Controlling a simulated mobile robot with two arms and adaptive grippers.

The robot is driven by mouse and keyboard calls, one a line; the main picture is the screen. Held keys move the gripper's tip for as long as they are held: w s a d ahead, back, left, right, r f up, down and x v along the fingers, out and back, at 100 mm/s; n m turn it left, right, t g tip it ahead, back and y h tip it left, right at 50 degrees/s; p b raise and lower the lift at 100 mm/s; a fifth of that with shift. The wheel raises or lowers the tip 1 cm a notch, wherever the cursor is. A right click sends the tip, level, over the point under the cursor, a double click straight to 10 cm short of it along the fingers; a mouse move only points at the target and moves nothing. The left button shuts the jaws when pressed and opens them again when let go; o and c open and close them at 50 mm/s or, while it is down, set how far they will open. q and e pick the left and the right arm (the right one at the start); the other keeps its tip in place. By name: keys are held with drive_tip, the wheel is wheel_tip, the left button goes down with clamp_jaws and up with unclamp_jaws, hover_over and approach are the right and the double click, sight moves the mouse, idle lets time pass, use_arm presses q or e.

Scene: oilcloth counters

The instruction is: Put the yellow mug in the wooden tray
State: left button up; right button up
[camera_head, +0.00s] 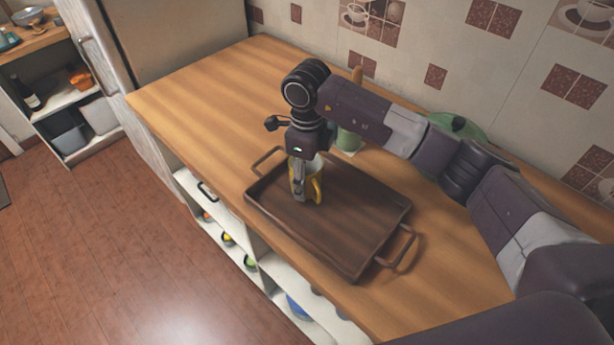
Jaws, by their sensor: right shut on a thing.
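The yellow mug (317,186) is upright at the back left part of the wooden tray (364,215), inside its rim. I cannot tell whether its base touches the tray floor. My right gripper (300,188) points down from above and is shut on the mug, with a finger across its left side. The gripper hides part of the mug; its handle faces right. The tray is dark brown with a metal handle at each end, and lies on the counter. My left gripper is not in view.
A green container (348,141) stands behind my right arm, and a round green thing (458,128) is partly hidden by the arm near the tiled wall. The wooden counter (205,105) is clear to the left of the tray. Open shelves lie below its front edge.

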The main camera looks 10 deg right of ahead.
drive_tip(key=o, duration=1)
drive_tip(key=shift+f, duration=0.1)
drive_tip(key=o, duration=0.4)
drive_tip(key=shift+r, duration=0.5)
wheel_tip(320, 180, up, 11)
drive_tip(key=b, duration=0.3)
drive_tip(key=shift+r+b, duration=0.15)
drive_tip(key=shift+b, duration=0.15)
